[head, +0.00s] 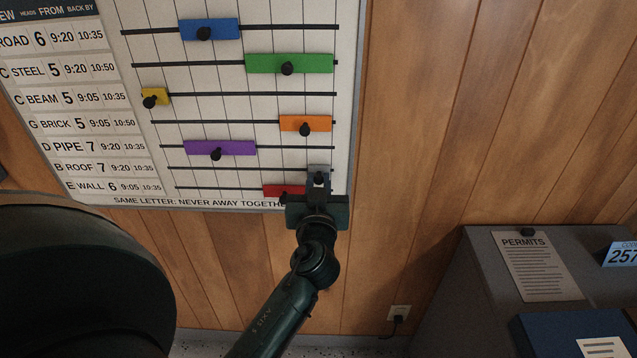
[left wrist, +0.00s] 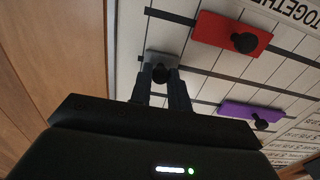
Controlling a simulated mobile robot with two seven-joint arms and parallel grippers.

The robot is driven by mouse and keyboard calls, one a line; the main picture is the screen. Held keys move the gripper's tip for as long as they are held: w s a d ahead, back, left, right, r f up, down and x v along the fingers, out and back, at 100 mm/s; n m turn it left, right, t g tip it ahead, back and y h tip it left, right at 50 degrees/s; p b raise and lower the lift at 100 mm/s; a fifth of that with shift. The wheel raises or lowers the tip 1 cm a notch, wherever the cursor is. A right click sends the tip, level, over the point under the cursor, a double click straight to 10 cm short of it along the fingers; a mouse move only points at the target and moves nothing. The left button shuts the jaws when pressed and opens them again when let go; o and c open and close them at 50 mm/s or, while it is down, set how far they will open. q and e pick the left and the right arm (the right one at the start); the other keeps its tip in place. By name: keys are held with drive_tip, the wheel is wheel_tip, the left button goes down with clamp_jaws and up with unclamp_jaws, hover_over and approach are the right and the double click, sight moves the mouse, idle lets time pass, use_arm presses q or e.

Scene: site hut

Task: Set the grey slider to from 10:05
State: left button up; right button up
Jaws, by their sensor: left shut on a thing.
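The grey slider (head: 319,171) sits on the second-lowest rail, at the right end of the white board (head: 200,108). My left gripper (head: 318,188) is at its black knob, in front of the board's lower right corner. In the left wrist view the grey slider (left wrist: 164,58) shows beyond my left gripper (left wrist: 160,82), whose two fingers are shut on the knob. The red slider (head: 285,190) is just below on the lowest rail, partly hidden by my gripper; it also shows in the left wrist view (left wrist: 230,33). My right gripper is not in view.
Blue (head: 210,29), green (head: 289,63), yellow (head: 155,96), orange (head: 305,123) and purple (head: 219,147) sliders sit on rails above. The grey rail is clear to the left. A grey cabinet (head: 460,300) with a permits sheet (head: 540,265) stands at the lower right.

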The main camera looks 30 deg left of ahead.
use_arm(q)
clamp_jaws()
approach(272, 168)
drive_tip(key=x, duration=0.5)
drive_tip(key=shift+a, duration=0.1)
drive_tip(key=o, duration=0.8)
unclamp_jaws()
drive_tip(key=shift+w, duration=0.1)
drive_tip(key=shift+f, duration=0.1)
